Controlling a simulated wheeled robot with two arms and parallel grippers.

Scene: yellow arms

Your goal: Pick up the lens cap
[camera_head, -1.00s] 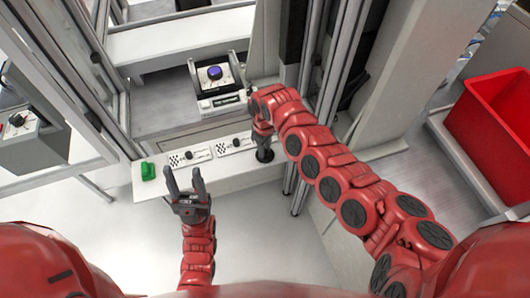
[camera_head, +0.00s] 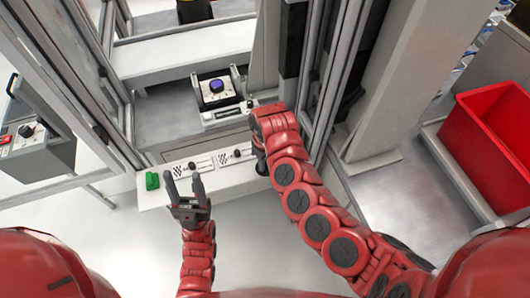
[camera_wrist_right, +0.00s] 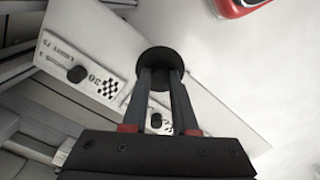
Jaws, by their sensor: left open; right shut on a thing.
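A black round disc, likely the lens cap (camera_wrist_right: 157,58), shows at the fingertips of my right gripper (camera_wrist_right: 158,72) in the right wrist view. The gripper is shut on it, over the white panel (camera_wrist_right: 225,125). I cannot tell whether the disc touches the panel. In the head view my right gripper (camera_head: 260,158) is at the panel's right end (camera_head: 155,200), partly hidden by my own arm. The disc is mostly hidden there. My left gripper (camera_head: 183,177) is open and empty in front of the panel's left part.
The panel carries checkered labels with small black knobs (camera_head: 192,166) and a green block (camera_head: 152,181) at its left end. Behind is a fixture with a purple knob (camera_head: 216,86). A control box (camera_head: 40,150) is at left. A red bin (camera_head: 490,150) is at right.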

